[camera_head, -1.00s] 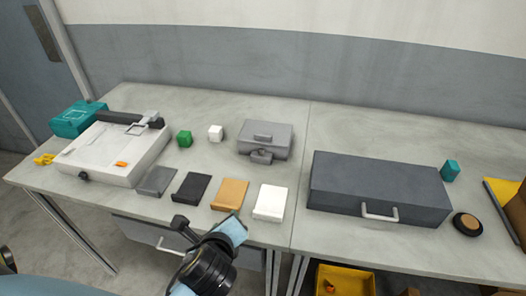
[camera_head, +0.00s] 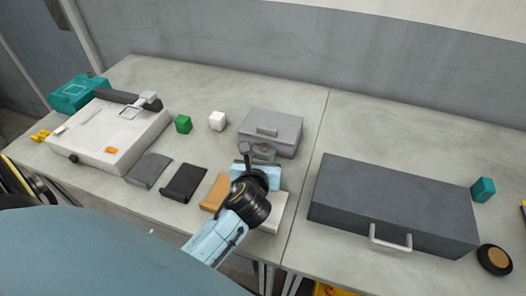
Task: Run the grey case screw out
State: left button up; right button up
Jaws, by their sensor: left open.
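The small grey case (camera_head: 271,128) stands at the back middle of the table, with a grip on its lid. A grey fitting (camera_head: 262,151), which seems to be its screw, sticks out at the front and is partly covered by my gripper. My left gripper (camera_head: 256,165) is open just in front of the case, at the fitting. I cannot tell whether its fingers touch the fitting or stand around it. My right gripper is not in view.
Grey (camera_head: 148,170), black (camera_head: 184,183), orange (camera_head: 214,192) and white (camera_head: 275,213) flat pieces lie along the front. A large dark box (camera_head: 395,203) is at the right.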

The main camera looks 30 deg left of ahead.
aim_at(264, 148)
pick_arm(q)
jog(key=x, duration=0.4)
jog(key=shift+w+f+b, duration=0.1)
jog(key=shift+b, duration=0.25)
jog(key=shift+w+a+f, duration=0.1)
jog(key=shift+w+a, duration=0.1)
jog(key=shift+w, duration=0.15)
grip_shut()
jog(key=shift+d+n+g+y+p, duration=0.1)
jog(key=shift+n+g+y+p, duration=0.45)
jog(key=shift+p, duration=0.25)
jog(key=shift+n+y, duration=0.25)
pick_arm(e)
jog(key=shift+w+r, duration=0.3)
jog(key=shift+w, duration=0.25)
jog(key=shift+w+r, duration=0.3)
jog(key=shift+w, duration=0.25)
